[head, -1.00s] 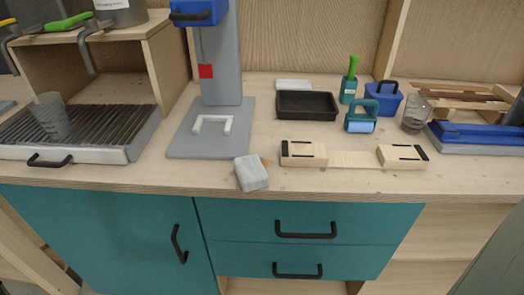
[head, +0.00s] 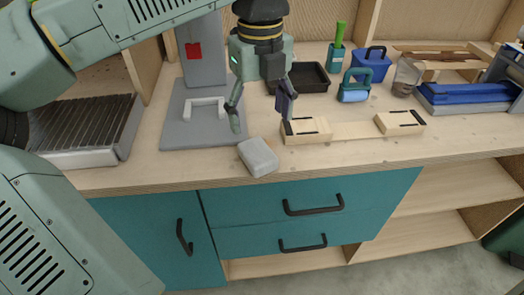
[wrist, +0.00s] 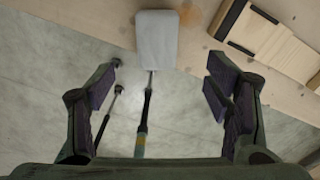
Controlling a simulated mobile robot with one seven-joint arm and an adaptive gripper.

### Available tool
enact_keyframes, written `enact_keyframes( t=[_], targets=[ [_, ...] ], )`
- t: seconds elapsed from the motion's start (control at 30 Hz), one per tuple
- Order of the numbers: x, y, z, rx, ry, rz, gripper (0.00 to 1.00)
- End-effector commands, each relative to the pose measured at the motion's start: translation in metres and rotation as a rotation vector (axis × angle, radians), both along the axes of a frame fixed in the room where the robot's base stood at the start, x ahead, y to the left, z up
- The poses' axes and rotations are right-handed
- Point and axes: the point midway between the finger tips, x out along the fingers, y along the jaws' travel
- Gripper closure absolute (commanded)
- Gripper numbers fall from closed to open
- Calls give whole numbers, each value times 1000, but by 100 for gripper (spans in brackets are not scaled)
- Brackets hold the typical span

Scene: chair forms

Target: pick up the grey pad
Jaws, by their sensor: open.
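The grey pad (head: 258,157) is a small light-grey block at the front edge of the wooden worktop, left of the wooden form. It also shows in the wrist view, where the pad (wrist: 157,39) is at the top middle, beyond the fingertips. My gripper (head: 261,108) is open and empty above the worktop, slightly behind and above the pad, its fingers pointing down. In the wrist view my gripper (wrist: 165,85) has its two fingers wide apart with nothing between them, and the pad lies ahead of the gap. They look apart from the pad.
The wooden form (head: 352,129) lies right of the pad. A grey stand base (head: 185,128) with a white U-shaped piece (head: 205,106) is behind left. A black tray (head: 311,77) and a teal-handled blue tool (head: 355,86) stand farther back. Teal drawers (head: 311,206) are below the worktop edge.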

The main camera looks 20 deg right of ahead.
Motion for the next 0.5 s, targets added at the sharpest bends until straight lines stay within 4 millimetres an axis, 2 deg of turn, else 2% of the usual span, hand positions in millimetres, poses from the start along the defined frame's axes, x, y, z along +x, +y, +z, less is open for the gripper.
enact_keyframes(
  t=[0.2,0.5],
  targets=[
    [-1,0,-34,-2,5,-4,28],
    [1,3,-60,-6,6,-7,28]
  ],
)
